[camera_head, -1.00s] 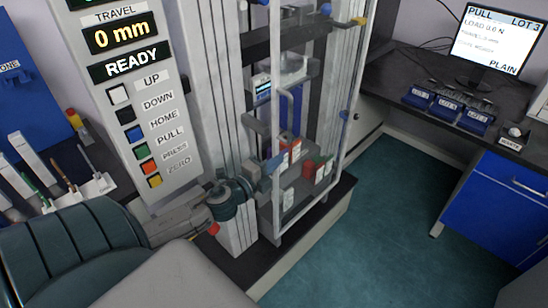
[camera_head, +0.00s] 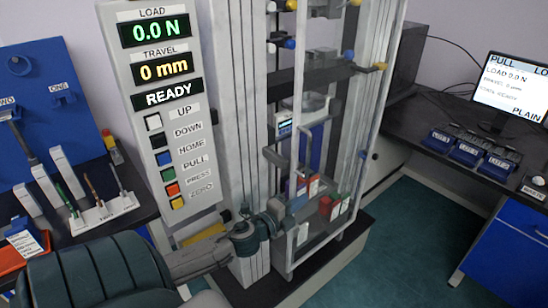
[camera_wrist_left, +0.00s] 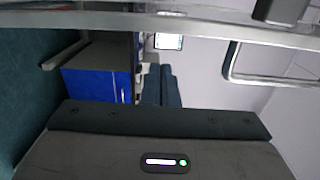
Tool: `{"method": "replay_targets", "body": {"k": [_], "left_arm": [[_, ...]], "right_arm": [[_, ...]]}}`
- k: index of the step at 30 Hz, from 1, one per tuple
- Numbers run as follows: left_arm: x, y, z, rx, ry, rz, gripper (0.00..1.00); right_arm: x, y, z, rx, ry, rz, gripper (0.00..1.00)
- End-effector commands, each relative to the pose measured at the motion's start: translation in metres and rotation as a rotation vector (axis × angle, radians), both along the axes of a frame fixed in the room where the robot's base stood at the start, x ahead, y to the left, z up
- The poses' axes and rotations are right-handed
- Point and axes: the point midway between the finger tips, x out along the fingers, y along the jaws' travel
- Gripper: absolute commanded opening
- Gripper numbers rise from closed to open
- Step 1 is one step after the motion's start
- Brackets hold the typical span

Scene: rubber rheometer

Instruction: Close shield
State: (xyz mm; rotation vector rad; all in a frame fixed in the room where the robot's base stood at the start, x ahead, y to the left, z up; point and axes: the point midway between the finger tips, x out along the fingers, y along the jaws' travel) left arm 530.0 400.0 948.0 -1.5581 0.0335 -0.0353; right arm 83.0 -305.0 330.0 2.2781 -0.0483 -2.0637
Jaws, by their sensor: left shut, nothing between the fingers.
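The shield (camera_head: 316,256) is a clear panel in a grey metal frame at the front of the test machine. In the left wrist view a metal frame bar (camera_wrist_left: 180,27) crosses the top, and a bent handle (camera_wrist_left: 232,62) shows at the right. My right gripper is not in view.
The control panel (camera_head: 127,100) reads READY, left of the machine. Red and green blocks (camera_head: 326,206) sit behind the shield. A tool rack (camera_head: 103,214) stands on the left bench. Blue bins (camera_head: 467,152) and a monitor (camera_head: 511,87) stand on the right bench. Floor at right is clear.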

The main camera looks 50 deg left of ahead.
Motion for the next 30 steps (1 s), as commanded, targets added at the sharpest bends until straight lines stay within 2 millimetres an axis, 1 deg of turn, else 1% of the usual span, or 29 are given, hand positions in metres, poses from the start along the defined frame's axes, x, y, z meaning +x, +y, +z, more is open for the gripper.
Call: {"method": "replay_targets", "body": {"k": [4,7,10,13,15,17,21,23,28,30], "left_arm": [[-0.007,0.003,-0.004,0.005,0.004,-0.001,0.0],[-0.013,0.006,-0.005,0.005,0.006,-0.001,0.0],[-0.018,0.007,-0.005,0.004,0.005,-0.003,0.0],[-0.025,0.008,-0.005,0.002,0.001,-0.007,0.0],[-0.031,0.012,-0.004,0.005,0.008,-0.003,0.0],[-0.036,0.015,-0.005,0.006,0.009,-0.002,0.0],[-0.048,0.018,-0.004,0.002,0.004,-0.007,0.0],[-0.054,0.022,-0.002,0.003,0.008,-0.004,0.0],[-0.071,0.028,-0.001,0.002,0.006,-0.008,0.0],[-0.077,0.032,0.0,0.0,0.007,-0.004,0.0]], "right_arm": [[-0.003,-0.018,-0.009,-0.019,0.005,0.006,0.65],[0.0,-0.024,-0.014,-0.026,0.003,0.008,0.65],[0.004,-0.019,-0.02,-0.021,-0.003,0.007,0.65],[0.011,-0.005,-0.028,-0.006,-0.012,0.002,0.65],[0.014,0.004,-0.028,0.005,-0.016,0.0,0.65],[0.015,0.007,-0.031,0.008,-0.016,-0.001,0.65],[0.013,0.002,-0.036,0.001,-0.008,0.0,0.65],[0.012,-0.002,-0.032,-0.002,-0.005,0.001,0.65],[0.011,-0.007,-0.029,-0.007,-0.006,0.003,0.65],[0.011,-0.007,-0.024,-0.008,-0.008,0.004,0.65]]}}
